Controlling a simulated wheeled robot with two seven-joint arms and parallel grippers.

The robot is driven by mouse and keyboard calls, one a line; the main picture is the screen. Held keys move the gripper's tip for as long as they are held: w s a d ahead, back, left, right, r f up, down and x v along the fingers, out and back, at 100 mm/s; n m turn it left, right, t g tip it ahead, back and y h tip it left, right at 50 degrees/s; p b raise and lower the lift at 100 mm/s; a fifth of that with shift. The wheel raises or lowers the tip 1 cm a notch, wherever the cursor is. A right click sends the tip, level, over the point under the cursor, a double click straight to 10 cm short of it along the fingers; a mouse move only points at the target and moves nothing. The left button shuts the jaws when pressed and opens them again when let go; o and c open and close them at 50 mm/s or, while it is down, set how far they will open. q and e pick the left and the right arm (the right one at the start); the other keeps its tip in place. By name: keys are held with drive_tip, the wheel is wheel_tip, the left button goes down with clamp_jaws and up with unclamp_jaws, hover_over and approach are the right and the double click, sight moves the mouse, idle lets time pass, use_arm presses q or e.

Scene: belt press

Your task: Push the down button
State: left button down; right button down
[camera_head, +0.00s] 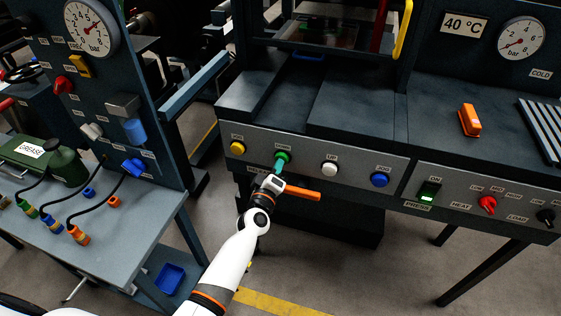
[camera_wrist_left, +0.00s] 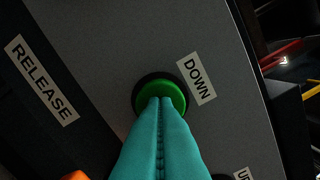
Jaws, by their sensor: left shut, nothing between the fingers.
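The green down button (camera_head: 285,155) is on the grey front panel of the press. In the left wrist view it shows as a green disc (camera_wrist_left: 173,92) in a dark ring, beside a DOWN label (camera_wrist_left: 197,79). My left gripper (camera_head: 279,166) is shut and empty. My right gripper is not in view.
The panel (camera_head: 213,143) also carries a yellow button (camera_head: 237,148), a white button (camera_head: 330,169) and a blue button (camera_head: 380,180). An orange lever (camera_head: 303,193) is just below my fingers.

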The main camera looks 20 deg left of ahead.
use_arm(q)
drive_tip(key=shift+w, duration=0.25)
drive_tip(key=s+p, duration=0.1)
drive_tip(key=s, duration=0.4)
drive_tip(key=shift+s+a+p, duration=0.1)
drive_tip(key=shift+s+p, duration=0.2)
drive_tip(key=shift+p, duration=0.05)
idle(0.4)
idle(0.6)
